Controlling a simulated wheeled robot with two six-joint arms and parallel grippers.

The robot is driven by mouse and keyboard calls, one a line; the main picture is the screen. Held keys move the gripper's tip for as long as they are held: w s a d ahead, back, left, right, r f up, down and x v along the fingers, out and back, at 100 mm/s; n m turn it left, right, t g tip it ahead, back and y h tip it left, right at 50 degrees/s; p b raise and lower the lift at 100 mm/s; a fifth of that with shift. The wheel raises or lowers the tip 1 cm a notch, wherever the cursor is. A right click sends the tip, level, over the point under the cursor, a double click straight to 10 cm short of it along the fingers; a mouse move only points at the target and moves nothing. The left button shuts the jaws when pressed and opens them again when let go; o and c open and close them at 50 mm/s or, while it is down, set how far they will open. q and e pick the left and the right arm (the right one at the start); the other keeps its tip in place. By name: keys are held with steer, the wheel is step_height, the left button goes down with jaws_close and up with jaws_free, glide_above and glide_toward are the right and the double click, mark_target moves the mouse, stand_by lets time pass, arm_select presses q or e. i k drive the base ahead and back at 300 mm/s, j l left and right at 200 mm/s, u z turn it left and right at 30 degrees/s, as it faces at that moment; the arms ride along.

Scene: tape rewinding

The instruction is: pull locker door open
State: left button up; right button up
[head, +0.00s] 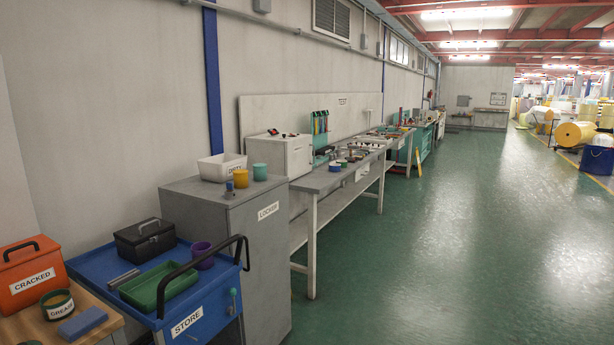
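A grey locker (252,255) with a white LOCKER label stands against the left wall, between a blue cart and a long workbench. Its labelled side faces the aisle and looks shut. Neither of my grippers is in view.
A blue STORE cart (188,318) with a black handle stands in front of the locker's near side. An orange CRACKED box (30,273) sits on a wooden surface at the lower left. The grey workbench (335,180) runs beyond the locker. The green floor (430,250) to the right is clear.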

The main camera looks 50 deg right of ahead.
mark_target(262, 221)
steer(key=z, duration=1.15)
